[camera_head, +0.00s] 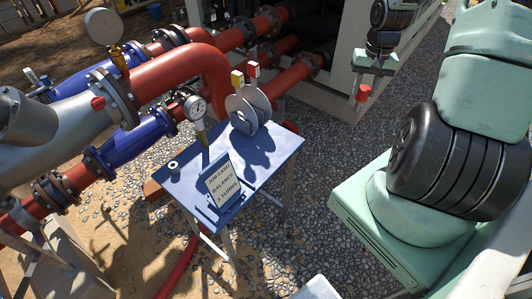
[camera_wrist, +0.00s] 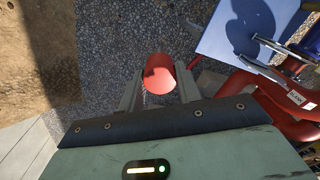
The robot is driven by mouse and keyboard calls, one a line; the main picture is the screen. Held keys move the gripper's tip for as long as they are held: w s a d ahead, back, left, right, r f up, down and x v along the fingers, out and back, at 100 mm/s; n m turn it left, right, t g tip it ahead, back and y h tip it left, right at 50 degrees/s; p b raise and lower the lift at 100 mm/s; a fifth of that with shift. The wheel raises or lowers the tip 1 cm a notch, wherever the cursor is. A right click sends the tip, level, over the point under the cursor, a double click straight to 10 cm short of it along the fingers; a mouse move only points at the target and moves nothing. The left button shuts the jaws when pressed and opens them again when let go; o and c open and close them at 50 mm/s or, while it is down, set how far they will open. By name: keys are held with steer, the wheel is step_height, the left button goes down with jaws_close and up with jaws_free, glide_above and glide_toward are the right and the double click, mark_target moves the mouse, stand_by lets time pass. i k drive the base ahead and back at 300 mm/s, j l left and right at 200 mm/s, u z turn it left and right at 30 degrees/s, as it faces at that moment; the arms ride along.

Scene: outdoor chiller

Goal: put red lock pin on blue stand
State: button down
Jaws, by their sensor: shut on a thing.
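My gripper (camera_head: 362,82) is at the upper right of the head view, shut on the red lock pin (camera_head: 364,93). In the wrist view the pin (camera_wrist: 160,73) is a red cylinder with its round end towards the camera, held between the two fingers. The pin hangs in the air over gravel, apart from the blue stand. The blue stand (camera_head: 275,160) is a small blue table with thin legs in the middle of the head view. Its blue top (camera_wrist: 215,42) also shows at the upper right of the wrist view.
On the blue stand are a job card sign (camera_head: 222,188), grey discs (camera_head: 248,108) with yellow and red tags, and a small grey cylinder (camera_head: 174,168). A pressure gauge (camera_head: 196,107) and red pipes (camera_head: 180,67) stand behind it. A pale frame (camera_head: 335,45) is near my gripper.

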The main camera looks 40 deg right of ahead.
mark_target(266, 155)
steer(key=i+j, duration=0.8)
steer(key=j, duration=0.15)
